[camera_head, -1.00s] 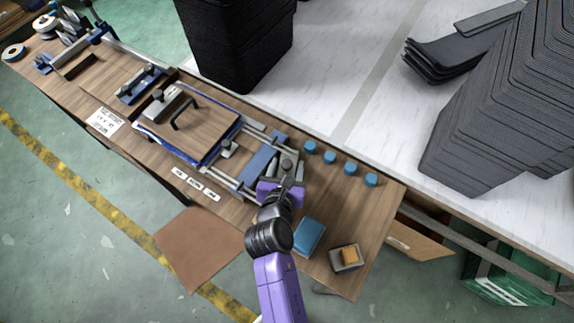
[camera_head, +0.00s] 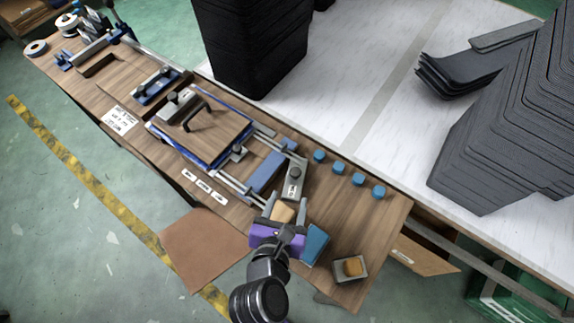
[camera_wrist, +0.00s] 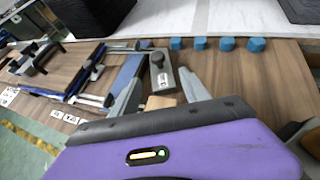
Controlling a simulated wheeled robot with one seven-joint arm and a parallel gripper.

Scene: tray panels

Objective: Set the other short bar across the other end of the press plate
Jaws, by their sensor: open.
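The press plate (camera_head: 218,130) is a wooden board with a black handle, lying in a blue-edged frame. One short grey bar (camera_head: 171,108) with a dark knob lies across its far-left end. The other short grey bar (camera_head: 293,185), with a dark knob, lies on the bench to the right of the frame. It also shows in the wrist view (camera_wrist: 161,87), just ahead of my fingers. My gripper (camera_head: 288,196) is open, its fingertips near this bar's close end. I cannot tell whether they touch it. A tan block (camera_head: 283,212) shows between the fingers.
A blue flat bar (camera_head: 266,172) lies beside the grey bar. Several blue cylinders (camera_head: 339,168) line the bench's back edge. A blue block (camera_head: 316,244) and a small tray (camera_head: 341,275) holding an orange piece are at right. Black stacked trays (camera_head: 250,45) stand behind.

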